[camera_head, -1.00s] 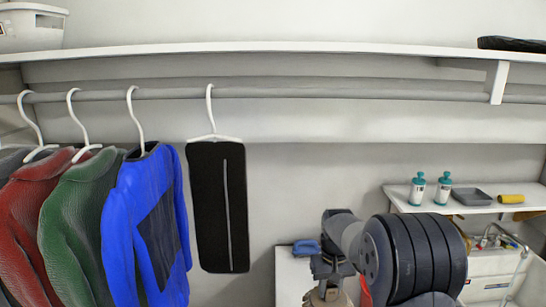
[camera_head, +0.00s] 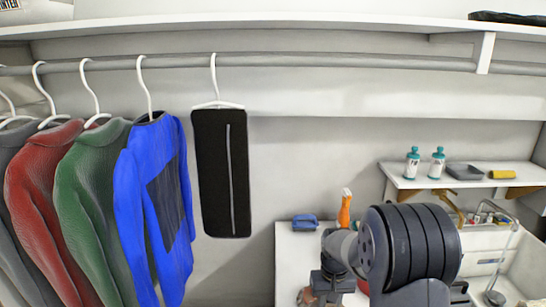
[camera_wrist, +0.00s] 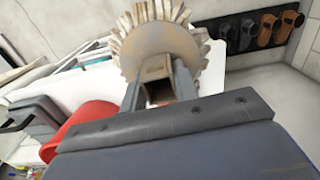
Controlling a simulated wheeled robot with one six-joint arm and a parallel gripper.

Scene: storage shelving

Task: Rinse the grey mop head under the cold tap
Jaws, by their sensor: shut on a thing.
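My gripper (camera_wrist: 158,88) is shut on the mop head's square socket. The mop head (camera_wrist: 160,42) is round, grey-brown, with a frayed fringe, and sticks out beyond the fingers in the wrist view. In the head view my arm hides most of the gripper, and only a pale bit of what seems the mop head shows at the lower edge. Small red and blue parts show near the tap's base, too small to tell which is cold. The mop head is apart from the tap.
A small shelf (camera_head: 400,180) above the sink holds two teal-capped bottles (camera_head: 437,163), a grey tray (camera_head: 465,172) and a yellow roll (camera_head: 502,174). An orange spray bottle (camera_head: 345,210) and blue cloth-like item (camera_head: 305,222) stand left of my arm. Clothes (camera_head: 150,210) hang left. A red bucket (camera_wrist: 80,125) is nearby.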

